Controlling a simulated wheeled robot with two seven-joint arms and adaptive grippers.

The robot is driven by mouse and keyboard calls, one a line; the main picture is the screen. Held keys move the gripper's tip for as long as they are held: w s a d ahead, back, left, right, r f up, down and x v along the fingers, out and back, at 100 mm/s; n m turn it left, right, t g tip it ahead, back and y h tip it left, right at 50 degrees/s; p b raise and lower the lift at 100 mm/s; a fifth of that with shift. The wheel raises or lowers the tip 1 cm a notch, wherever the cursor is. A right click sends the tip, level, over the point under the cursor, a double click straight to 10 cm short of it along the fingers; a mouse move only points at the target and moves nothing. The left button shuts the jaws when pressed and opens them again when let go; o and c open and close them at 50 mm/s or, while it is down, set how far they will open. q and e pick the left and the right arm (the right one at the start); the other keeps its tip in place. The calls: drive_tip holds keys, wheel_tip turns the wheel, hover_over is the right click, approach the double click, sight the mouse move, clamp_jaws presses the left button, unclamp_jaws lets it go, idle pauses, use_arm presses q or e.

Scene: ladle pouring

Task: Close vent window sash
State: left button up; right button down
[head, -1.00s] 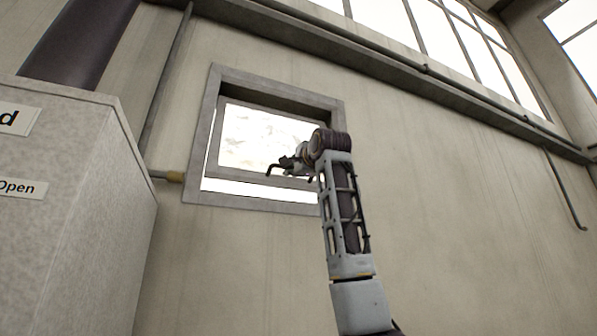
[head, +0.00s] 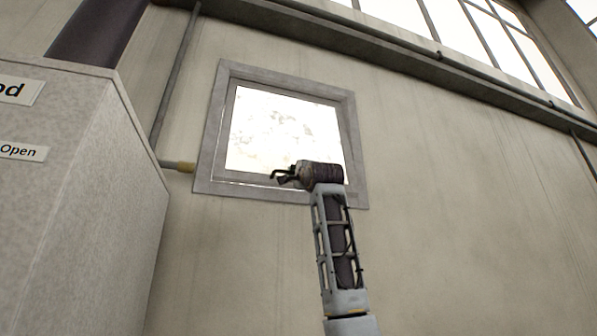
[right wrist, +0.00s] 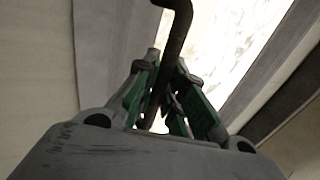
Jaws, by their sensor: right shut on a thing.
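The vent window sash (head: 285,130) is a pale, bright pane in a grey frame (head: 207,150) on the wall. It sits nearly flush in the frame, with only a thin light line along its lower edge. A dark bent handle (right wrist: 178,35) runs between the green-padded fingers of my right gripper (right wrist: 168,105), which is shut on it. In the head view my right gripper (head: 287,176) is at the sash's lower edge, with my wrist covering the sash's lower right part. My left gripper is not in view.
A grey cabinet (head: 85,190) with labels stands at the left. A pipe with a yellowish end (head: 180,166) juts out beside the window frame. A beam (head: 400,50) runs along the wall above. The wall right of the window is clear.

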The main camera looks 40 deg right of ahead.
drive_tip(key=shift+w+d+f+t, duration=0.2)
drive_tip(key=shift+w+t, duration=0.1)
drive_tip(key=shift+w, duration=0.2)
drive_tip(key=shift+w+d+f+t, duration=0.1)
drive_tip(key=shift+w+f+t, duration=0.15)
drive_tip(key=shift+w, duration=0.25)
drive_tip(key=shift+w+d+f+t, duration=0.15)
drive_tip(key=shift+w+t, duration=0.2)
drive_tip(key=shift+w, duration=0.15)
drive_tip(key=c, duration=1.5)
unclamp_jaws()
drive_tip(key=shift+w, duration=0.2)
drive_tip(key=shift+s, duration=0.2)
drive_tip(key=shift+f, duration=0.1)
drive_tip(key=v, duration=1.1)
drive_tip(key=shift+s+f, duration=0.15)
drive_tip(key=shift+f, duration=0.1)
drive_tip(key=shift+a, duration=0.1)
